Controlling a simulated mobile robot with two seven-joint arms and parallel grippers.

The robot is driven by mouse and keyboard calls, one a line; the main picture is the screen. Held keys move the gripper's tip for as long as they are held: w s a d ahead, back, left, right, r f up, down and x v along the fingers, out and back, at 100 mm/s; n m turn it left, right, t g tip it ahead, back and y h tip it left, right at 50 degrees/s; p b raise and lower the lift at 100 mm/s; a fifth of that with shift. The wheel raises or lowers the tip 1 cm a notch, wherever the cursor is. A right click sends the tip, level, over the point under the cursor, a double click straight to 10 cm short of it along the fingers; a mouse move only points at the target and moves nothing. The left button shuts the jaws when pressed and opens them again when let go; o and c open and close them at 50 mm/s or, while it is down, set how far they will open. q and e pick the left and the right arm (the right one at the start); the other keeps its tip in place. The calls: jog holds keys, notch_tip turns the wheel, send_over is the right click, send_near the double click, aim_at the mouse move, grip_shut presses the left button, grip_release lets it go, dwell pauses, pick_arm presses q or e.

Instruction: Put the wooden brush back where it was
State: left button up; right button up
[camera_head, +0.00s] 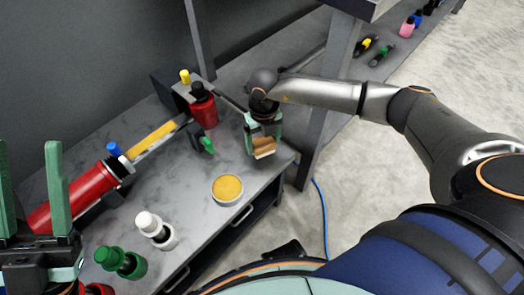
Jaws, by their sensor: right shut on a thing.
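The wooden brush (264,149) shows as a small brown block with a paler lower part. My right gripper (262,139) is shut on it, over the right end of the grey bench top. The gripper hides the upper part of the brush, and I cannot tell whether the brush touches the bench. My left gripper (28,192) is at the left edge of the view, its two green fingers upright and apart with nothing between them. It is far from the brush.
A round tin (227,188) with a yellow top stands near the bench's front edge. The positioner with a red cylinder (75,194) lies along the back left. White (155,229) and green (118,262) capped items stand in front. A dark post (325,105) rises right of the bench.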

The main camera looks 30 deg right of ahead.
aim_at(262, 148)
jog(key=shift+w+d+f+b, duration=0.1)
jog(key=shift+w+f+b, duration=0.2)
jog(key=shift+w+f, duration=0.4)
jog(key=shift+f+b, duration=0.5)
jog(key=shift+f, duration=1.05)
jog(key=shift+s+f, duration=0.1)
jog(key=shift+f, duration=0.05)
jog(key=o, duration=1)
jog(key=shift+c, duration=0.2)
